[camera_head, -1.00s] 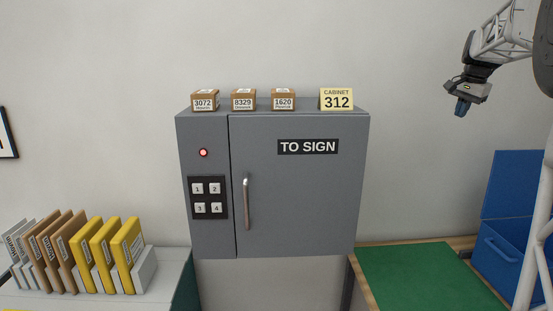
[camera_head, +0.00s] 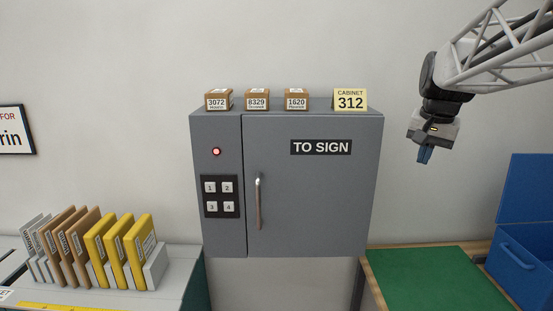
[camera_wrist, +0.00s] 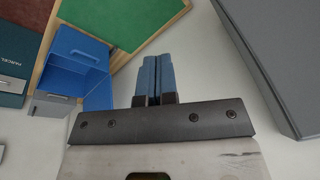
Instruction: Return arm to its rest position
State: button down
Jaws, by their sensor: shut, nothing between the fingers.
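My gripper (camera_head: 424,155) hangs in the air to the right of the grey cabinet, with its fingers pointing down. Its blue fingers are together and empty; they also show side by side in the wrist view (camera_wrist: 153,78). My arm reaches in from the upper right of the head view. The grey cabinet (camera_head: 310,205), labelled "TO SIGN", has its door shut, and its red lamp (camera_head: 216,151) is lit above a keypad (camera_head: 220,196) with buttons 1 to 4. In the wrist view the cabinet (camera_wrist: 285,50) is at the right, apart from the fingers.
Three small boxes (camera_head: 257,100) and a yellow "312" sign (camera_head: 350,100) stand on the cabinet. A green mat (camera_head: 435,280) lies on the right counter by an open blue box (camera_head: 515,262). Folders (camera_head: 100,250) stand on the left counter. Wall space around my gripper is free.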

jog(key=s+a+f+n, duration=0.2)
jog(key=s+a+f, duration=0.3)
jog(key=s, duration=0.4)
jog(key=s+a+f+n, duration=0.2)
jog(key=s+a+f, duration=0.3)
jog(key=s+f, duration=0.2)
jog(key=s+a+f+n, duration=0.2)
jog(key=s+a+f, duration=0.3)
jog(key=s, duration=0.7)
jog(key=shift+s+x, duration=0.2)
jog(key=shift+x, duration=0.75)
